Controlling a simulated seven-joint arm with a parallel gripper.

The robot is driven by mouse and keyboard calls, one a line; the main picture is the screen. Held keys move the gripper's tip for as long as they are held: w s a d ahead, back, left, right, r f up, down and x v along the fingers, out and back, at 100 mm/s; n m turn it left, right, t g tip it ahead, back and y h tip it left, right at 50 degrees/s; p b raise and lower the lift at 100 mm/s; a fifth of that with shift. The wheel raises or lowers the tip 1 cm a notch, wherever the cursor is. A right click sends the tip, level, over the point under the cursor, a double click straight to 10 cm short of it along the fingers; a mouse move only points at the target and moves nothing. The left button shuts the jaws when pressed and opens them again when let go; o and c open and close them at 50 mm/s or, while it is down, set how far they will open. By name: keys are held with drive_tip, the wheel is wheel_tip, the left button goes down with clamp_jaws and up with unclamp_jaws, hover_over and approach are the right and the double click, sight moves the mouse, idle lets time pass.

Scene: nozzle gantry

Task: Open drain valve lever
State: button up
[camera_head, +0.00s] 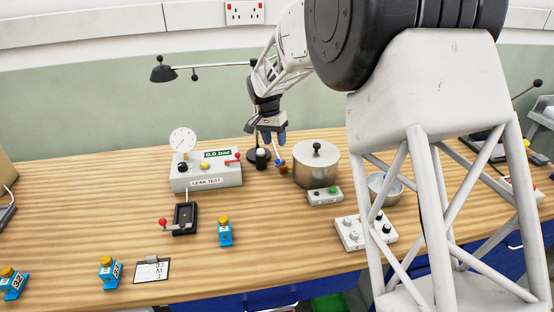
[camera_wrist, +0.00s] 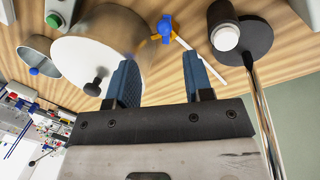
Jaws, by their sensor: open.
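A steel pot (camera_head: 316,166) with a black-knobbed lid stands on the bench; it fills the upper left of the wrist view (camera_wrist: 75,55). A small brass valve (camera_head: 283,169) with a blue lever (camera_head: 279,162) projects from its left side. In the wrist view the blue lever (camera_wrist: 165,27) is at the top centre, beside the brass fitting (camera_wrist: 150,41) and a white tube. My gripper (camera_head: 273,138) is open and empty above the valve, pointing down. Its two blue fingers (camera_wrist: 161,65) are apart, and the lever appears beyond the gap between them, not touching.
A lamp base with a dark and white cylinder (camera_head: 261,157) stands close left of the valve. The leak test box (camera_head: 206,175) with gauge and red lever is further left. The front left bench has free patches.

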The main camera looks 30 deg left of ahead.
drive_tip(key=shift+s+a+f, duration=0.1)
drive_tip(key=shift+a, duration=0.2)
drive_tip(key=shift+f, duration=0.1)
drive_tip(key=shift+d+f, duration=0.25)
drive_tip(key=shift+f, duration=1)
drive_tip(key=shift+d+f, duration=0.25)
drive_tip(key=shift+f, duration=1)
drive_tip(key=shift+d+f, duration=0.25)
drive_tip(key=shift+f, duration=1)
clamp_jaws()
